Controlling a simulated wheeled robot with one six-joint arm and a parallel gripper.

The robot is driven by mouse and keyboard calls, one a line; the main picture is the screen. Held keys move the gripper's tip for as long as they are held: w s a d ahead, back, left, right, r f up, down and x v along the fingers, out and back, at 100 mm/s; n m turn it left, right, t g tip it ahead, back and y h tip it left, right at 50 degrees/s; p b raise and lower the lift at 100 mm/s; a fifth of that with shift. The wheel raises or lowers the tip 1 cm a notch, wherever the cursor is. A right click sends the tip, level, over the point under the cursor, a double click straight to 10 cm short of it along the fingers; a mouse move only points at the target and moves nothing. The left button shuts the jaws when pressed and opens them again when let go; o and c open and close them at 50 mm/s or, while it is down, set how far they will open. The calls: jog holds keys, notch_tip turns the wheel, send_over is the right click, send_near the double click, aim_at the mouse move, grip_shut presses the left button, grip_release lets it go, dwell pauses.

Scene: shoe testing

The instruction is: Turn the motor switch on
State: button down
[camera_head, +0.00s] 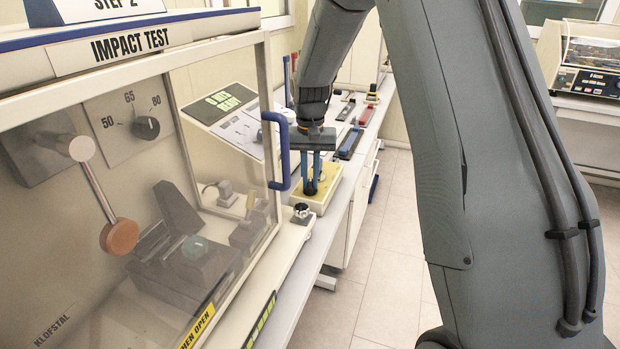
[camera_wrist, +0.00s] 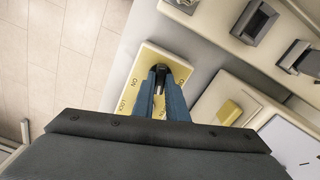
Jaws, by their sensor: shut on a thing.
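The motor switch is a small dark lever (camera_wrist: 160,76) on a yellow plate (camera_wrist: 134,86) with black lettering, only partly readable. In the head view the yellow switch box (camera_head: 328,178) sits on the bench just beyond the impact test cabinet. My gripper (camera_head: 313,188) reaches down onto it from above. In the wrist view the blue fingers of my gripper (camera_wrist: 160,75) are closed around the lever, one on each side. The fingers and the gripper body hide part of the lever and plate, so I cannot tell its exact position.
The impact test cabinet (camera_head: 130,45) with a blue handle (camera_head: 276,150) stands close left of my gripper. Floor (camera_head: 375,270) is clear on the right.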

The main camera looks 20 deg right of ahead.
aim_at(310, 182)
jog(key=shift+m, duration=1.7)
jog(key=shift+r, duration=0.1)
jog(key=c, duration=1.8)
grip_release()
jog(key=shift+o, duration=0.2)
jog(key=shift+r+b, duration=1.1)
jog(key=shift+r, duration=2.75)
